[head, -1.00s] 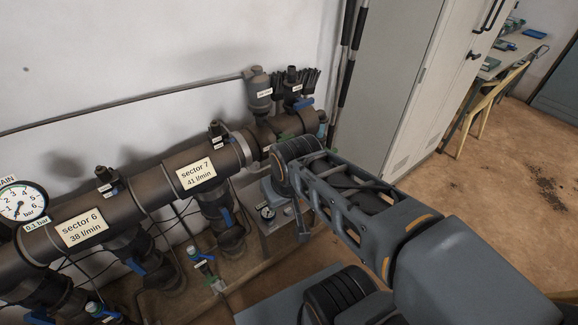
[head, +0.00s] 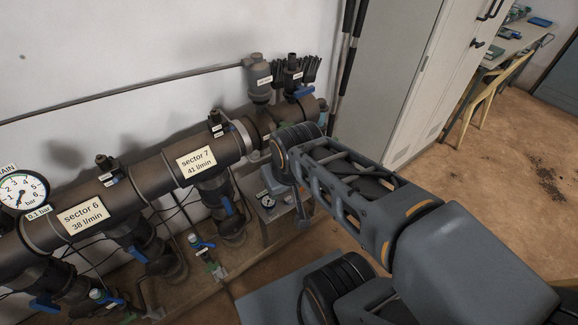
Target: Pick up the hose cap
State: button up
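I cannot make out a hose cap for certain in the head view. Small taps with blue-green tops stand below the manifold pipe, one at the lower middle (head: 196,241) and one at the lower left (head: 97,295). I cannot tell whether either top is a hose cap. My arm reaches in from the lower right toward the right end of the pipe. My gripper (head: 301,214) hangs at its far end, in front of a grey box; it is small and partly hidden by the arm, so its opening and contents are unclear.
The dark manifold pipe (head: 148,178) runs along the white wall, with valves and blue handles below. A small gauge sits on the grey box (head: 283,213) behind my gripper. A tall grey cabinet (head: 395,75) stands right of the pipe. Brown floor (head: 480,200) is open at right.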

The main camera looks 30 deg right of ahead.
aim_at(288, 199)
jog(key=k, duration=0.5)
jog(key=z, duration=1.4)
jog(key=i, duration=1.1)
jog(key=u, duration=2.1)
